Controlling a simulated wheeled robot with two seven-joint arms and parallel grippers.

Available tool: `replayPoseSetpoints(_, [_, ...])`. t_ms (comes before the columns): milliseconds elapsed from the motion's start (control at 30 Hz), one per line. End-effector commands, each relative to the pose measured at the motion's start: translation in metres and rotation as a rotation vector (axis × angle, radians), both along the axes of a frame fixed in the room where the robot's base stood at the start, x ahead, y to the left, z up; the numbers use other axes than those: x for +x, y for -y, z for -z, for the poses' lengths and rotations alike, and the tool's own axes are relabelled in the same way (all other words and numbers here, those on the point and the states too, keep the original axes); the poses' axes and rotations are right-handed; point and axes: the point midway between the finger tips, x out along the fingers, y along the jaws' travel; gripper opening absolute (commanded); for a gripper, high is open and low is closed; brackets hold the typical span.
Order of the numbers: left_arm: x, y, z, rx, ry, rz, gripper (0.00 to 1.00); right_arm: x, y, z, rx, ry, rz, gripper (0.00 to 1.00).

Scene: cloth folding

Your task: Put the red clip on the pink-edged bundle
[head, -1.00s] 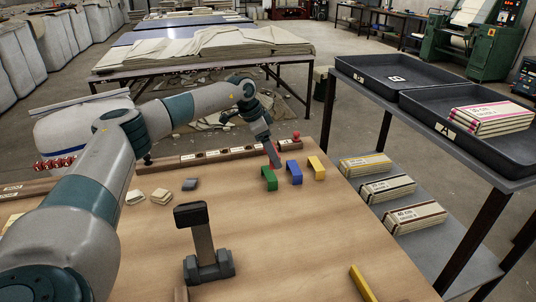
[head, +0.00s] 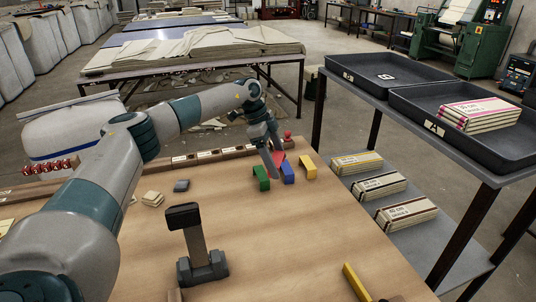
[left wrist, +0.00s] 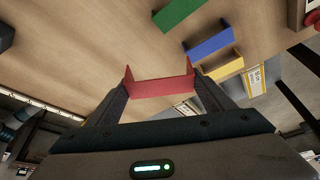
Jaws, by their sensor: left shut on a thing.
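The red clip (head: 280,158) is held between the fingers of my left gripper (head: 273,164), above the far part of the wooden table. In the left wrist view the red clip (left wrist: 160,87) spans the gap between the two fingers (left wrist: 162,92), its ends turned up. The pink-edged bundle (head: 480,113) lies in the black tray marked A (head: 432,127) on the dark rack at the right, well apart from the gripper. My right gripper is not in view.
Green (head: 261,177), blue (head: 287,172) and yellow (head: 309,168) clips stand on the table (head: 290,235) near my left gripper. A dark stand (head: 200,250) is nearer. Other bundles (head: 378,185) lie on the lower shelf. A second black tray (head: 362,69) adjoins tray A.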

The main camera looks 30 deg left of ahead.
Motion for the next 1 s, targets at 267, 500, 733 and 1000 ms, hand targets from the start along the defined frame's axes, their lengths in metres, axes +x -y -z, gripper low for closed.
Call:
replayPoseSetpoints(267, [-0.013, 0.051, 0.002, -0.003, -0.001, 0.449, 0.68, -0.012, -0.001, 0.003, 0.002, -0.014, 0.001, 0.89])
replayPoseSetpoints(500, [-0.028, 0.092, 0.003, -0.001, -0.001, 0.867, 0.68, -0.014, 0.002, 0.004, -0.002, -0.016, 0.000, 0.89])
replayPoseSetpoints(733, [-0.045, 0.130, 0.003, 0.000, -0.002, 1.300, 0.68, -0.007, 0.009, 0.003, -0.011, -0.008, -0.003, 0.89])
replayPoseSetpoints(1000, [-0.069, 0.174, 0.001, 0.000, -0.002, 1.858, 0.68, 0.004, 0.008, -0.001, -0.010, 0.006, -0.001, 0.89])
